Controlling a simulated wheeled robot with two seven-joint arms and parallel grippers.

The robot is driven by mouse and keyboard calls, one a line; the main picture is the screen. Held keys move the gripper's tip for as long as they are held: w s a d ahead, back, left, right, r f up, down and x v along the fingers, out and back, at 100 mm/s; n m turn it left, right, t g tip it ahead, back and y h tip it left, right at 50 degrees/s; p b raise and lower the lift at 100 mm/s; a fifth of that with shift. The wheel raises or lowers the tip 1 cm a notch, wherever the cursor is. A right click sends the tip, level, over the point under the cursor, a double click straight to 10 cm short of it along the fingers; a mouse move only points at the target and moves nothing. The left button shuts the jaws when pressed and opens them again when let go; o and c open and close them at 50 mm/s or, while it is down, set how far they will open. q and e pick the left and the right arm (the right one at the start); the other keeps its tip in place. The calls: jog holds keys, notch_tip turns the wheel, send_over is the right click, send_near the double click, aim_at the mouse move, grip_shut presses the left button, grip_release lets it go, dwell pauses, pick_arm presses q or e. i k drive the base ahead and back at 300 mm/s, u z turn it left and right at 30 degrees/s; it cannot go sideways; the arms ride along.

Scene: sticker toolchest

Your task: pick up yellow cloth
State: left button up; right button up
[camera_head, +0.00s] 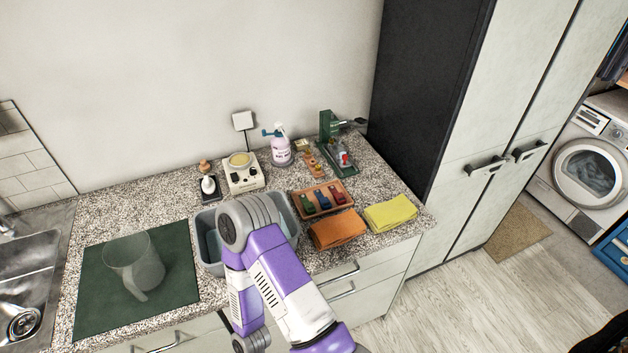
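The yellow cloth (390,212) lies folded on the speckled countertop, near its front right corner. An orange folded cloth (338,229) lies just to its left, close to the front edge. Nothing covers the yellow cloth. One of my purple and white arms rises from the bottom of the view, left of both cloths, with its bent joint over the grey bin. Neither of my grippers is in view, so whether they are open or shut is hidden.
A wooden tray (295,203) with small coloured items stands behind the orange cloth. A grey bin (208,266) is partly hidden by my arm. A clear pitcher (134,263) stands on a green mat (180,282). A tall cabinet (468,140) borders the counter's right end.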

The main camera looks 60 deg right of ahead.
aim_at(381, 217)
jog(key=z, duration=4.25)
jog(key=i, duration=2.1)
jog(key=u, duration=4.1)
